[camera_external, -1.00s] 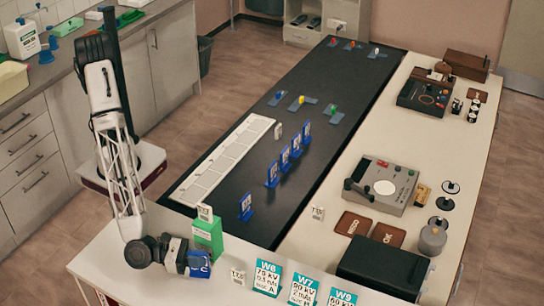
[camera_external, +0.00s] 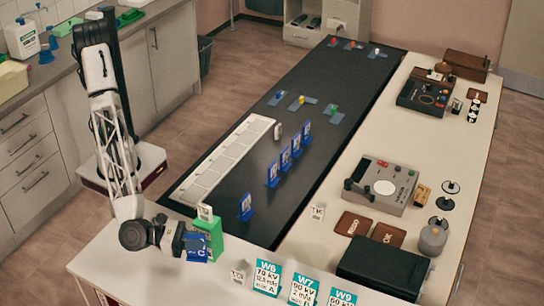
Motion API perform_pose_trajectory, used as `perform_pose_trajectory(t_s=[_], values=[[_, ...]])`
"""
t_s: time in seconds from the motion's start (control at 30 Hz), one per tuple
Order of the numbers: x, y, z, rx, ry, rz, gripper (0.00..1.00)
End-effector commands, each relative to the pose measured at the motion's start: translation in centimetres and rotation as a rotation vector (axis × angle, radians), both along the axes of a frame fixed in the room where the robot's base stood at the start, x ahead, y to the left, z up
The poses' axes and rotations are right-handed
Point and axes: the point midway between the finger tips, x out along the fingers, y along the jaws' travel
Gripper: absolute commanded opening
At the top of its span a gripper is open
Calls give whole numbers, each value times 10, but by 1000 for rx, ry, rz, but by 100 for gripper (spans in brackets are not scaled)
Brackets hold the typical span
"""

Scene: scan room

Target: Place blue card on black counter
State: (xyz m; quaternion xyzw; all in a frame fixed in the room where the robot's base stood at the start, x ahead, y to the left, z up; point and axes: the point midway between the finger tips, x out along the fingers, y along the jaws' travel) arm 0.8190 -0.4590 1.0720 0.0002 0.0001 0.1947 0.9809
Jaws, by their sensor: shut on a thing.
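My gripper (camera_external: 184,242) is shut on a blue card (camera_external: 197,247) with pale marking on its face. It holds the card near the front left of the white bench, in front of the green box (camera_external: 212,238). The card hides part of that box, and I cannot tell how high the card is above the bench. The black counter (camera_external: 335,76) is the long dark surface running from behind the green box to the back of the room.
Several blue cards stand upright on the counter, one (camera_external: 246,207) nearest me. A white compartmented strip (camera_external: 222,158) lies along its left edge. Signs stand at the front, including W6 (camera_external: 267,277). The counter's far middle has clear patches.

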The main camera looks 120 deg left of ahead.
Motion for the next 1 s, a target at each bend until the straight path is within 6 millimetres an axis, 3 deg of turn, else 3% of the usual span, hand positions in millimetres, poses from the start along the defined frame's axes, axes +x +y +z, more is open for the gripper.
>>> perform_pose_trajectory(t_s=[0.67, 0.87, 1.0], values=[[-1, -4, 6, -2, -1, -19, 0], [-4, -19, 30, -3, -3, -98, 0], [-10, -37, 59, -3, -3, -196, 0]])
